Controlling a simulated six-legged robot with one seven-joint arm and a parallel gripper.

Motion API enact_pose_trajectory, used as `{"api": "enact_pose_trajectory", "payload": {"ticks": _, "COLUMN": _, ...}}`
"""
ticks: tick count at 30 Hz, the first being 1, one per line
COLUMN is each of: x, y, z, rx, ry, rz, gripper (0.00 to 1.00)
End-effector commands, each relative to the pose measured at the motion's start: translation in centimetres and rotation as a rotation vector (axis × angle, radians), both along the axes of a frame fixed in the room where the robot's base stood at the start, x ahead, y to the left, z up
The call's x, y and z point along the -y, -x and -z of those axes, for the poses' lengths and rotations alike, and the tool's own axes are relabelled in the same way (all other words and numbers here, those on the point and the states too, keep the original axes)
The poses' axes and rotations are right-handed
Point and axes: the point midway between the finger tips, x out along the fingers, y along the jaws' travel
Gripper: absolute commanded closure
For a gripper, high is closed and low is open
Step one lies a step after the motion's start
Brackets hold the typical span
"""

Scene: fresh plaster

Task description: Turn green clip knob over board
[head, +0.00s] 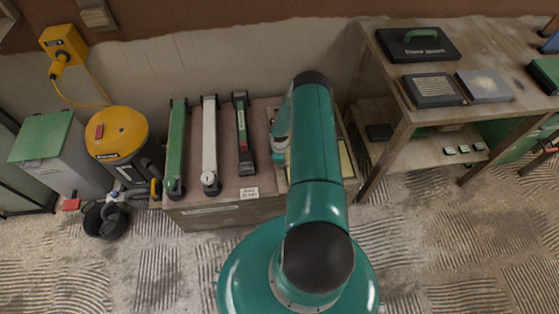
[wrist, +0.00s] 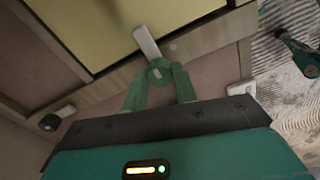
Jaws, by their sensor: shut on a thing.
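In the wrist view, the green clip knob (wrist: 158,71) sits on the wooden frame at the edge of a pale yellow board (wrist: 90,30). A light grey clip bar (wrist: 147,42) runs from the knob, and its far end lies over the board's edge. My gripper (wrist: 159,80) has its two green fingers on either side of the knob, shut on it. In the head view, a strip of the yellow board (head: 346,160) shows right of my arm. My arm hides the knob and most of the board there.
Green, white and dark long tools (head: 210,145) lie left of my arm on the bench (head: 225,183). A yellow vacuum (head: 117,135) stands further left. Ridged floor lies in front.

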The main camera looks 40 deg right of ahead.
Motion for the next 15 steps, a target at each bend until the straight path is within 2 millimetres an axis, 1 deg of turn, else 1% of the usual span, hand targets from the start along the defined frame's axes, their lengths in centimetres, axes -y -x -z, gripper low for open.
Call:
{"api": "enact_pose_trajectory", "payload": {"ticks": 5, "x": 0.01, "y": -0.03, "z": -0.02, "rx": 0.001, "ry": 0.001, "rz": -0.002, "gripper": 0.95}}
{"api": "enact_pose_trajectory", "payload": {"ticks": 6, "x": 0.01, "y": -0.03, "z": -0.02, "rx": 0.001, "ry": 0.001, "rz": -0.002, "gripper": 0.7}}
{"api": "enact_pose_trajectory", "payload": {"ticks": 8, "x": 0.01, "y": -0.03, "z": -0.02, "rx": 0.001, "ry": 0.001, "rz": -0.001, "gripper": 0.58}}
{"api": "enact_pose_trajectory", "payload": {"ticks": 9, "x": 0.01, "y": -0.03, "z": -0.02, "rx": 0.001, "ry": 0.001, "rz": -0.001, "gripper": 0.5}}
{"api": "enact_pose_trajectory", "payload": {"ticks": 15, "x": -0.01, "y": -0.02, "z": -0.01, "rx": 0.0, "ry": 0.0, "rz": 0.0, "gripper": 0.5}}
